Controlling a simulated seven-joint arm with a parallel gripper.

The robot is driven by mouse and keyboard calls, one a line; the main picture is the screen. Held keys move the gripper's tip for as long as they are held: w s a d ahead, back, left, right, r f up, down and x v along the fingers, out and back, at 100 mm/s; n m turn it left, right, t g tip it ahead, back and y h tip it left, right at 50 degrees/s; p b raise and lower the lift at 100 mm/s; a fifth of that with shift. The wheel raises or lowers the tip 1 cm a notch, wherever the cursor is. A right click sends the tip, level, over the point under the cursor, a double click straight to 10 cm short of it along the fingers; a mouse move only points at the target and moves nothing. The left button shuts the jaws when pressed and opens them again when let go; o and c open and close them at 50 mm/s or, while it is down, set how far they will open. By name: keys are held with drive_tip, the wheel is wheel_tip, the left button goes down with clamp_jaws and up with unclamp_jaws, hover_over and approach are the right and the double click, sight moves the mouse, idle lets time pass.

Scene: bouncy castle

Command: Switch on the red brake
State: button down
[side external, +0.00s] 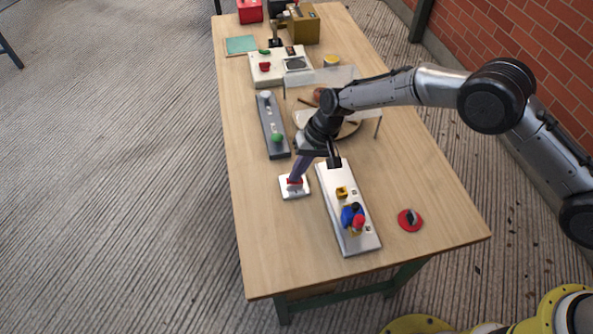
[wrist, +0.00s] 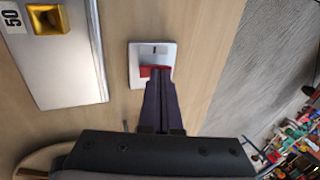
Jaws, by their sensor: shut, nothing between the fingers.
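A small white plate (side external: 296,193) lies on the table left of a long silver panel. It carries a red switch (side external: 293,182). In the wrist view the white plate (wrist: 137,58) shows a grey area with a dark line mark, and the red switch (wrist: 155,70) sits below that mark. My gripper (side external: 296,178) is shut and empty, pointing down. Its purple-grey fingertips (wrist: 158,80) are at the red switch and hide part of it. I cannot tell whether they touch it or what position the switch is in.
The long silver panel (side external: 336,218) with yellow, blue and red parts stands close on the right. A grey panel (side external: 268,122) with a green knob lies behind. A red disc (side external: 403,221) lies near the right edge. The table (side external: 266,259) is clear at the front left.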

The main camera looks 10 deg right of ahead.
drive_tip(key=d+v, duration=0.1)
drive_tip(key=v, duration=1.3)
drive_tip(key=shift+f, duration=0.25)
drive_tip(key=shift+w+a+r+y, duration=0.1)
drive_tip(key=shift+a+r+y, duration=0.1)
drive_tip(key=shift+a+y, duration=0.3)
drive_tip(key=x, duration=1.4)
drive_tip(key=shift+a, duration=0.1)
